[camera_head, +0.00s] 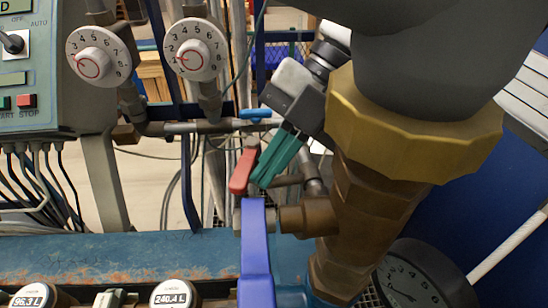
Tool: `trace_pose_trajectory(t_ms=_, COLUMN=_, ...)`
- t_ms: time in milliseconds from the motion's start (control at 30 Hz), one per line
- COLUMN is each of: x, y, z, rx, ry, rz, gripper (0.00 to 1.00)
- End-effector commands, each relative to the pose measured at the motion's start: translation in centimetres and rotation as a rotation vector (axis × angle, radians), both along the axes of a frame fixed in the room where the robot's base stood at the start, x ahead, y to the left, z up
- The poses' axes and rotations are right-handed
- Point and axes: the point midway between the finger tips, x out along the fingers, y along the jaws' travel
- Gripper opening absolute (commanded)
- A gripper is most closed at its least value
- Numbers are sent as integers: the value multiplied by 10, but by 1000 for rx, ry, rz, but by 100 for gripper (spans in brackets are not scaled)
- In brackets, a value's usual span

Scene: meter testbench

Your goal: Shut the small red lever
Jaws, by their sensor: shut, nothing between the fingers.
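The small red lever (243,172) is near the middle of the head view, close to upright with its lower end tilted slightly left. My gripper (259,182) comes down from the upper right, and its green fingers are together with nothing between them. The fingertips are just right of the lever, near its lower part. I cannot tell whether they touch it. The lever's mounting is partly hidden by the fingers.
A large blue handle (255,250) stands just below the lever. A brass fitting (400,130) and brown pipe are close on the right, above a round gauge (408,285). Two dials (98,57) (195,49) and a control box (50,95) are at the left.

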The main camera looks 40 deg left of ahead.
Motion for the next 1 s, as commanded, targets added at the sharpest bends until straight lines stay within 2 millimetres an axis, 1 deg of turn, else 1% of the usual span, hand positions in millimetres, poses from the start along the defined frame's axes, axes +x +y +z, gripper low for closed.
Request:
trace_pose_trajectory(t_ms=467, x=-5, y=2, z=0, rx=1, ry=0, rz=-86, gripper=0)
trace_pose_trajectory(t_ms=667, x=-10, y=4, z=0, rx=1, ry=-2, rz=-189, gripper=0)
trace_pose_trajectory(t_ms=867, x=-19, y=9, z=0, rx=1, ry=-3, rz=-366, gripper=0)
trace_pose_trajectory(t_ms=1000, x=-24, y=16, z=0, rx=-1, ry=-1, rz=-359, gripper=0)
